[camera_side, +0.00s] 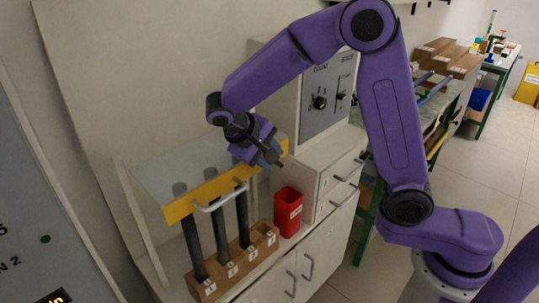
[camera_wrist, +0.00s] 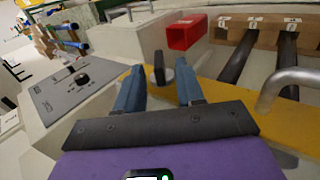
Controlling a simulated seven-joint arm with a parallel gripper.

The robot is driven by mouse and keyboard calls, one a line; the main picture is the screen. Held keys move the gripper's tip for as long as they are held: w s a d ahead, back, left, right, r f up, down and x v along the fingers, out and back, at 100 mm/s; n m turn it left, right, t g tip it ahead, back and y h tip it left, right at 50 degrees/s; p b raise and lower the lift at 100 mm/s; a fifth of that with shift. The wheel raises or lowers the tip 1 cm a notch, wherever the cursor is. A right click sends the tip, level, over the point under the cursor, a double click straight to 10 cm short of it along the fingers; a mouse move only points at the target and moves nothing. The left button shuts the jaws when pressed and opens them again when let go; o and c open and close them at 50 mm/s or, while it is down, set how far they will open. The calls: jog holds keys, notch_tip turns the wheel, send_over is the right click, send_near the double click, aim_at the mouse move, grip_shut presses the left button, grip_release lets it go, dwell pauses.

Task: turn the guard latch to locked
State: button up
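The guard has a grey top and a yellow front bar (camera_side: 179,211) with a metal handle (camera_side: 222,198); the bar also shows in the wrist view (camera_wrist: 225,98). A small dark upright piece (camera_wrist: 158,66), which looks like the guard latch, stands at the bar's end in the wrist view. My gripper (camera_side: 270,157) is at the right end of the guard in the side view and hides the latch there. In the wrist view my gripper (camera_wrist: 160,76) has its blue fingers apart, one on each side of the latch. Contact with the latch cannot be told.
Dark rods (camera_side: 219,235) stand in a labelled wooden rack (camera_side: 263,237) under the guard. A red bin (camera_side: 288,211) stands right of the rack, below my gripper. A control panel (camera_side: 329,97) with knobs rises behind it. Drawers and cupboards (camera_side: 326,250) are below.

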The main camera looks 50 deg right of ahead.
jog(key=v, duration=1.7)
jog(key=shift+r, duration=0.2)
jog(key=c, duration=0.5)
jog(key=d+f+m+g+y, duration=0.1)
jog(key=d, duration=0.1)
jog(key=d+f+m+g, duration=0.1)
jog(key=d, duration=0.1)
jog(key=d+f+m+g+y, duration=0.1)
jog(key=d, duration=0.2)
jog(key=shift+w+d+g+y, duration=0.1)
jog(key=shift+g+y, duration=0.2)
jog(key=shift+g, duration=0.1)
grip_shut()
jog(key=d+f+m+t+y, duration=0.2)
jog(key=d+m+t+y, duration=0.2)
jog(key=d+m+y, duration=1.25)
jog(key=shift+n+h, duration=0.55)
jog(key=shift+n, duration=0.2)
jog(key=x, duration=1.2)
jog(key=shift+d+f, duration=0.25)
jog(key=shift+f, duration=0.15)
